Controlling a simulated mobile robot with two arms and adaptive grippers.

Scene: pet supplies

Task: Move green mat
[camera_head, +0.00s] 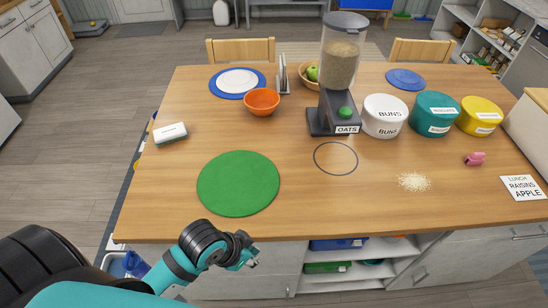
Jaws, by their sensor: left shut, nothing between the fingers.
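The round green mat (238,183) lies flat on the wooden table, left of the middle and close to the front edge. Nothing rests on it. My left gripper (254,263) is just in front of the table's front edge, nearer to me than the mat and apart from it. It is shut with nothing in it. My right gripper does not show.
An orange bowl (262,101), a blue mat with a white plate (238,79) and an oats dispenser (341,75) stand behind. A white-and-green box (170,133) lies left. A dark ring (335,158) and spilled oats (414,181) are to the right.

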